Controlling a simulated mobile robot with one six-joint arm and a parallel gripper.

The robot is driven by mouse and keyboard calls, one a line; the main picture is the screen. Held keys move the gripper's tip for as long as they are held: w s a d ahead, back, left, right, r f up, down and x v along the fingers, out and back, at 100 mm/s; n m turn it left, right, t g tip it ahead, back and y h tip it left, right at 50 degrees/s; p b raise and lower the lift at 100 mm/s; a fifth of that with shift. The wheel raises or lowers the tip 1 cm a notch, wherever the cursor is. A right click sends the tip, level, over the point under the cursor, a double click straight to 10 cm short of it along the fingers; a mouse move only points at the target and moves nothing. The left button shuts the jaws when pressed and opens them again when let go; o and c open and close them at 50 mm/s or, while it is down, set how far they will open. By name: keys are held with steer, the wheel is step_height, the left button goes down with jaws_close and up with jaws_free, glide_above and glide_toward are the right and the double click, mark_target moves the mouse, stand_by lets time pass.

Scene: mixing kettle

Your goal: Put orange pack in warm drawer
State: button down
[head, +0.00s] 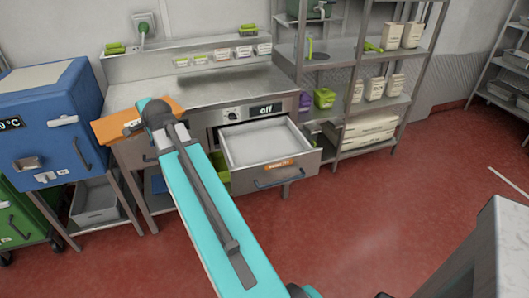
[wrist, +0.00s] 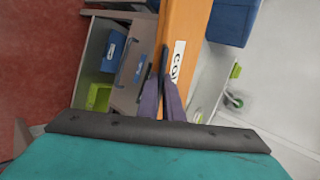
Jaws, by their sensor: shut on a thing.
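The orange pack (head: 135,120) is in my gripper (head: 143,127), held above the left part of the steel counter in the head view. The wrist view shows the orange pack (wrist: 190,30) with a white label, and the dark fingers of my gripper (wrist: 165,75) shut on it. My arm hides part of the gripper and pack in the head view. The warm drawer (head: 258,150) is pulled out below the counter, to the right of the pack. It has an orange label on its front, and its light inner tray looks empty.
A blue cabinet (head: 45,125) with a temperature display stands at the left, above a green one (head: 22,220). A steel shelf rack (head: 350,80) with packs and small bins stands to the right. The red floor (head: 400,215) in front is clear.

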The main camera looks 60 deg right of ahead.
steer(key=s+d+f+m+h+b, duration=0.1)
steer(key=s+d+f+b, duration=0.2)
steer(key=d, duration=0.4)
steer(key=s+d+f+m+g+h, duration=0.1)
steer(key=s+d+f, duration=0.3)
steer(key=s+d, duration=0.25)
steer(key=s+d+f+m+b, duration=0.1)
steer(key=s+d+f+b, duration=0.15)
steer(key=d, duration=0.45)
steer(key=s+d+f+m+h+b, duration=0.1)
steer(key=s+d+f+b, duration=0.3)
steer(key=f, duration=0.6)
steer(key=s+d, duration=0.2)
steer(key=s, duration=0.1)
steer(key=shift+s+d+f+h, duration=0.2)
steer(key=shift+f+h, duration=0.1)
steer(key=s+d, duration=0.4)
steer(key=d, duration=0.4)
steer(key=s+d, duration=0.4)
steer(key=d, duration=0.4)
steer(key=shift+s, duration=0.15)
steer(key=shift+f, duration=1.75)
steer(key=shift+f+b, duration=0.1)
steer(key=shift+b, duration=0.2)
